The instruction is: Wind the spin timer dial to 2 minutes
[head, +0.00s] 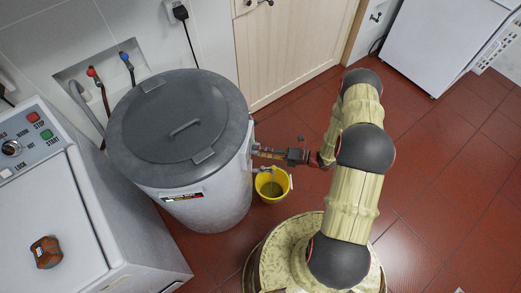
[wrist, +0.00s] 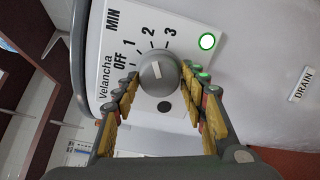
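The spin timer dial (wrist: 160,73) is a round grey knob with a white pointer mark, on a white panel (wrist: 112,88) printed OFF, 1, 2, 3 and MIN. The mark points up and slightly left in the wrist view, roughly toward the 2; its exact setting is hard to tell. My gripper (wrist: 160,76) has its fingers apart, one on each side of the dial. Firm contact is not clear. In the head view my gripper (head: 266,153) is at the right side of the grey spin dryer (head: 205,205), and the dial is hidden.
A lit green lamp (wrist: 207,41) is right of the numbers. A DRAIN label (wrist: 301,84) is farther right. A yellow bucket (head: 272,185) stands on the red tiled floor under my gripper. A white washing machine (head: 55,225) is at left; a wooden door (head: 290,45) is behind.

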